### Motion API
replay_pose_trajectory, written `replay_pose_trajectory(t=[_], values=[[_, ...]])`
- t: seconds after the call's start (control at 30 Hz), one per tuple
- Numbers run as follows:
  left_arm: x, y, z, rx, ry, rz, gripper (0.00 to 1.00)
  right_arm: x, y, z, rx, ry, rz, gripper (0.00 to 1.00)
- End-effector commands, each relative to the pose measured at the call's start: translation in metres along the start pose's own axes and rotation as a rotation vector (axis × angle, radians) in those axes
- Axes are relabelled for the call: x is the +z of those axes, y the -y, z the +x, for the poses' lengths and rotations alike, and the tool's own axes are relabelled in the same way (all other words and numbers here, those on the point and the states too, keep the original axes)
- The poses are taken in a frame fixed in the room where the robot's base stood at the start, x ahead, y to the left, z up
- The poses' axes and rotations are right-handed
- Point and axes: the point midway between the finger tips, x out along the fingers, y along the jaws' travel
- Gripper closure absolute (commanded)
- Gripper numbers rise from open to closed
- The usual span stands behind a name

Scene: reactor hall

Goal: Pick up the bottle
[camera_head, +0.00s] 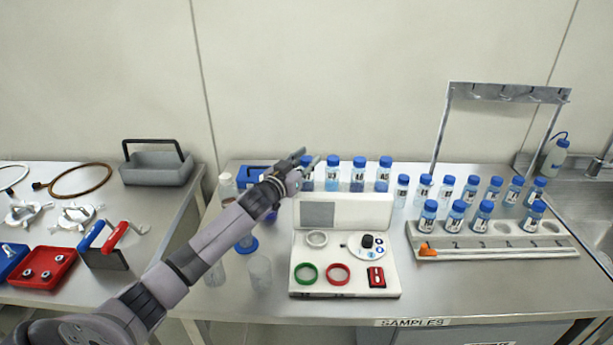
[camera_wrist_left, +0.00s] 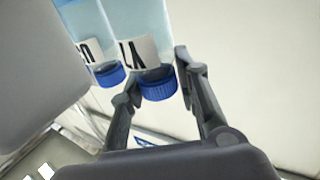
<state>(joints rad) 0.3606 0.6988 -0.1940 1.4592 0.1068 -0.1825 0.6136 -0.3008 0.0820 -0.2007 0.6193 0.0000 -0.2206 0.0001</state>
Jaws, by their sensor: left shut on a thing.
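My left gripper (camera_head: 307,158) reaches to the left end of a back row of blue-capped bottles on the table. It is shut on a bottle (camera_head: 308,183), which it partly hides in the head view. In the left wrist view this bottle (camera_wrist_left: 138,35) appears upside down, with a white label and its blue cap between the two fingers (camera_wrist_left: 157,78). I cannot read its label with certainty. A neighbouring bottle (camera_wrist_left: 88,35) stands close beside it. In the head view, other bottles (camera_head: 333,175) stand just to the right. My right gripper is not in view.
A white case (camera_head: 345,285) with rings and a dial lies open in front. A numbered rack (camera_head: 490,240) with several vials is to the right. Clear beakers (camera_head: 260,272) stand by my forearm. The wall is close behind.

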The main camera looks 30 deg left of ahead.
Motion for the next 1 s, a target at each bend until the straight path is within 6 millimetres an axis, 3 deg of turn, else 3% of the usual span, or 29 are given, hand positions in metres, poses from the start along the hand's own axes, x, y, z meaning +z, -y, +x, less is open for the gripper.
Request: replay_pose_trajectory(t=[0.17, 0.57, 0.77, 1.0], values=[[0.001, 0.0, 0.0, 0.001, 0.001, -0.001, 0.99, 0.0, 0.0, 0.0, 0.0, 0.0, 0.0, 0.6], [-0.009, -0.001, 0.0, 0.001, -0.001, 0.0, 1.0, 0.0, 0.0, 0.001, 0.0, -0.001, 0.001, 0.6], [-0.043, 0.0, 0.0, 0.002, -0.006, 0.003, 1.0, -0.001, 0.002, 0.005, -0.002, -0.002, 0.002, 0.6], [-0.114, 0.0, 0.0, 0.001, -0.009, 0.003, 1.0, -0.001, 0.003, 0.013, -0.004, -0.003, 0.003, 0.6]])
